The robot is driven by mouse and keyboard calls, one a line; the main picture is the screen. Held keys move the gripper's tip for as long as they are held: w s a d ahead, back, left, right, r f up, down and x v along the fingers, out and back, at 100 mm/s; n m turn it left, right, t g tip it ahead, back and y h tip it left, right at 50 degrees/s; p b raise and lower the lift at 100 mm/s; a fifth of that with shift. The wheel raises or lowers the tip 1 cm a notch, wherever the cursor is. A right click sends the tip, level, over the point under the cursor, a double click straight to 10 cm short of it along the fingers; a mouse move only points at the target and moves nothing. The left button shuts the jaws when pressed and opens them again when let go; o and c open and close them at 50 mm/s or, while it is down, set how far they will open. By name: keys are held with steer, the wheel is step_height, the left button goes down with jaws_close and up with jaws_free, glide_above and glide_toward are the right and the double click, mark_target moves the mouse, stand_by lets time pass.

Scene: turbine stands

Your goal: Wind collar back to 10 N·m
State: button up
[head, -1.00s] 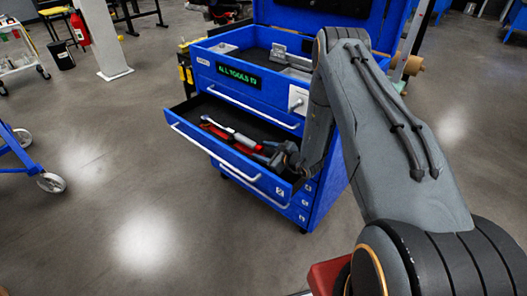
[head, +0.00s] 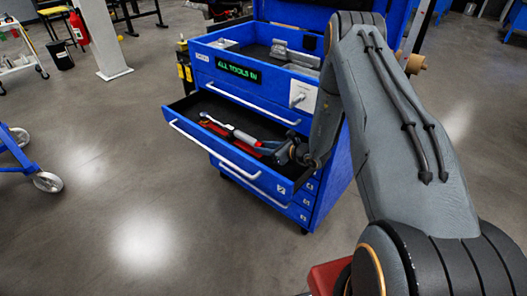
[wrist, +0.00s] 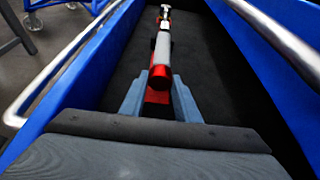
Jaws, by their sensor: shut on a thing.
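A torque wrench with a silver head and shaft, a grey grip and red parts lies lengthwise in the open blue drawer (head: 228,158). The wrench (head: 243,136) shows in the head view, and its grey grip (wrist: 161,52) shows in the wrist view with the head pointing away. My gripper (head: 275,152) is low over the drawer's right part. In the wrist view my gripper (wrist: 158,100) has a finger on each side of the wrench's red near end and is shut on it. The collar's scale cannot be read. Whether the wrench touches the drawer floor is unclear.
The blue tool cabinet (head: 238,84) carries a green sign reading "ALL TOOLS IN". Its open top tray holds a grey metal fixture (head: 297,57). Drawer walls and handle rails flank the gripper. A blue wheeled frame (head: 20,150) stands left, with clear floor between.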

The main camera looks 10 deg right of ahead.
steer(key=m+b, duration=0.1)
steer(key=m+y+b, duration=0.1)
steer(key=m+g+y+b, duration=0.1)
steer(key=b, duration=0.1)
steer(key=shift+w+d+f, duration=0.15)
steer(key=shift+d+f, duration=0.05)
steer(key=shift+f, duration=0.05)
steer(key=shift+m+g+y+b, duration=0.3)
steer(key=shift+m+y+b, duration=0.3)
steer(key=shift+m+b, duration=0.55)
steer(key=shift+r, duration=0.1)
steer(key=o, duration=1)
steer(key=shift+o, duration=0.2)
steer(key=shift+r, duration=0.1)
